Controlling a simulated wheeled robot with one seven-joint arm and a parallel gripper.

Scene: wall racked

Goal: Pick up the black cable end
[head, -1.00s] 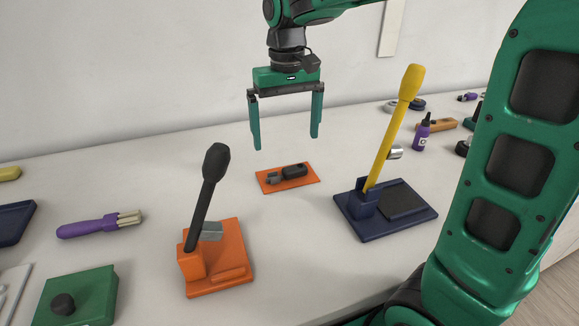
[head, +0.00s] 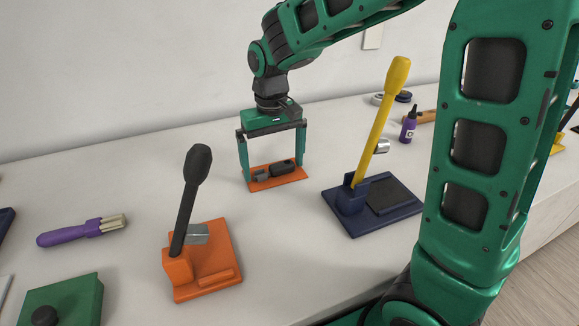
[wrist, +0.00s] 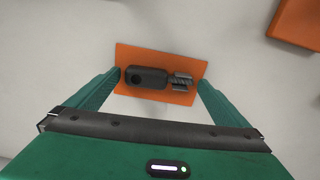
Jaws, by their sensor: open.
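The black cable end (head: 283,167) lies on a small orange plate (head: 292,179) on the table, next to a smaller dark grey ridged piece (head: 260,175). In the wrist view the black cable end (wrist: 146,78) is on the left and the grey ridged piece (wrist: 181,80) on the right of the orange plate (wrist: 155,54). My gripper (head: 274,172) is open and empty, pointing down over the plate. In the wrist view its fingers (wrist: 158,84) stand apart, one at each side of the two pieces. I cannot tell whether the fingertips touch the plate.
A black-handled lever on an orange base (head: 220,245) stands at front left. A yellow-handled lever on a navy base (head: 375,212) stands to the right. A purple tool (head: 75,232) and a green block (head: 75,300) lie at left. A wall runs behind.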

